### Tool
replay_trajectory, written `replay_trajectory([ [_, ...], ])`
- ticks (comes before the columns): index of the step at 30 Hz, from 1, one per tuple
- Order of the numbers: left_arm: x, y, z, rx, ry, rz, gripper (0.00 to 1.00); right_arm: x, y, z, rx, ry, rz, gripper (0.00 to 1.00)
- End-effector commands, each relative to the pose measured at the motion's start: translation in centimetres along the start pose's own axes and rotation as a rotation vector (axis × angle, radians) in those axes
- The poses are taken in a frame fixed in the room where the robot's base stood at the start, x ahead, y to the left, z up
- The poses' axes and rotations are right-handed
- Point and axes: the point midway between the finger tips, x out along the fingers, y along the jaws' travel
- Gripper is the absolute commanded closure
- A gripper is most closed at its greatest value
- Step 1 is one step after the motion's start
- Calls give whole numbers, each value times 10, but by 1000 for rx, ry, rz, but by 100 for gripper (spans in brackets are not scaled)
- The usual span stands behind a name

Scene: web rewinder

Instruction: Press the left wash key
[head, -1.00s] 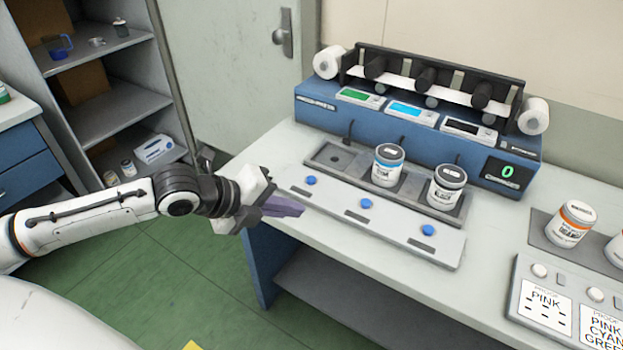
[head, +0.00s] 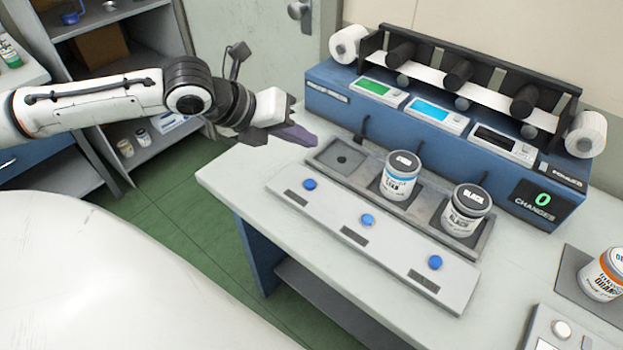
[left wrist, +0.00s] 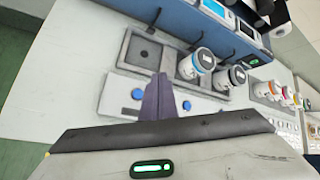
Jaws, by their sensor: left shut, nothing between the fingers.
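The wash keys are three blue round buttons on a pale strip (head: 335,221) along the front of the table. The left key (head: 310,184) is nearest the table's left end, the middle key (head: 367,220) and right key (head: 435,262) follow. My left gripper (head: 303,135) is shut and empty, its purple-grey fingers raised above and behind the left key in the picture, apart from it. In the left wrist view the fingers (left wrist: 157,98) point between the left key (left wrist: 137,94) and the middle key (left wrist: 187,105). My right gripper is not in view.
Behind the strip, a grey tray (head: 330,166) has an empty left well, a blue-labelled jar (head: 400,178) and a black-labelled jar (head: 465,212). The blue rewinder (head: 330,92) stands behind, its display (head: 540,203) reading 0. An orange-labelled jar (head: 604,275) stands at right.

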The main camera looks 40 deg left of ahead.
Motion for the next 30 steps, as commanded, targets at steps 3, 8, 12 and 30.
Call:
replay_trajectory([
  [3, 3, 2, -2, -1, 0, 0, 100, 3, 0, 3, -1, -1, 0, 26],
  [8, 11, 8, -8, -1, -1, 0, 100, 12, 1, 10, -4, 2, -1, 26],
  [12, 23, 16, -16, 0, -1, -1, 100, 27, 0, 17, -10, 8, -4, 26],
  [30, 62, 44, -44, -2, -1, -1, 100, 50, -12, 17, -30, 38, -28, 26],
])
